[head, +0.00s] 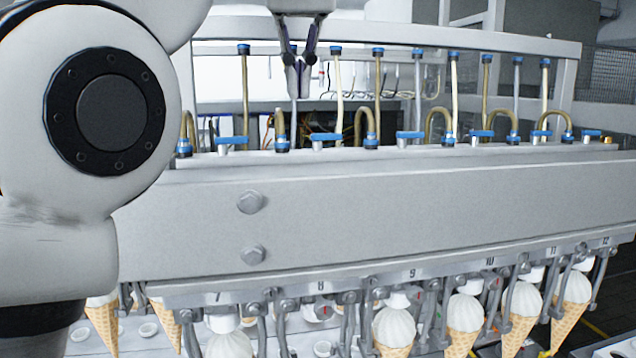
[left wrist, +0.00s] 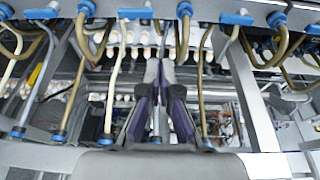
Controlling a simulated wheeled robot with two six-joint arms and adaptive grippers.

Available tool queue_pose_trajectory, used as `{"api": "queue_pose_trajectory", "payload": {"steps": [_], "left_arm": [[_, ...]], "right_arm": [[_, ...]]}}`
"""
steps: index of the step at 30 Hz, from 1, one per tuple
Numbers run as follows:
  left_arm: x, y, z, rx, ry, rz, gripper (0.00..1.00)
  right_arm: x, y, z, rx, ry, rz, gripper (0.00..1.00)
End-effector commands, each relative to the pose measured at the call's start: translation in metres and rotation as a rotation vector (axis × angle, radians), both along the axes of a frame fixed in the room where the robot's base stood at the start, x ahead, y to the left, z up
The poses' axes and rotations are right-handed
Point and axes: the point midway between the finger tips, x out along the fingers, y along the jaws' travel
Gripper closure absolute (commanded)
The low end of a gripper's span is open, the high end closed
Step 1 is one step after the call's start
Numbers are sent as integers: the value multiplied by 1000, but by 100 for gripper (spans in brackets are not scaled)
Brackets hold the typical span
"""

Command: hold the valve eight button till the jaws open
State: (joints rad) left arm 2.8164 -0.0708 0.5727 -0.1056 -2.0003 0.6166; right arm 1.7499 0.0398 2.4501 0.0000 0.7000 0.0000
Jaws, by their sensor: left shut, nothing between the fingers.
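A long grey machine bar (head: 400,215) carries printed numbers along its lower edge, with the number 8 (head: 321,285) left of centre. Below the 8 hang grey metal jaws (head: 322,308) with no cone visible in them; whether they are open is too small to tell. Blue-and-silver valves line the top edge; one (head: 326,137) sits roughly above the 8, but I cannot tell which part is its button. My left gripper (head: 299,90) points down, shut and empty, above and behind that top edge. In the left wrist view its fingertips (left wrist: 158,66) meet among hoses. My right gripper is not in view.
Upright hoses and blue fittings (head: 378,52) run to a rear rail (head: 480,42), crowding the space around the gripper. Cream-topped cones (head: 394,328) hang in other jaws below the bar. My own arm covers the left side.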

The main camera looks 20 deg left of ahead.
Motion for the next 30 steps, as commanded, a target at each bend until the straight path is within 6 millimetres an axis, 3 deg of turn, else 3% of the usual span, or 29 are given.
{"api": "queue_pose_trajectory", "payload": {"steps": [8, 15, 24, 30], "left_arm": [[2, 1, -11, -2, 2, 1, 100], [12, 8, -57, -4, 2, 2, 100], [24, 14, -114, -3, 2, 2, 100], [26, 13, -134, -3, 0, 1, 100]], "right_arm": [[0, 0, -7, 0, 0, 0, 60], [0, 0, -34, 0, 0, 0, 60], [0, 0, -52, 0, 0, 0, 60], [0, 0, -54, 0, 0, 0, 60]]}}
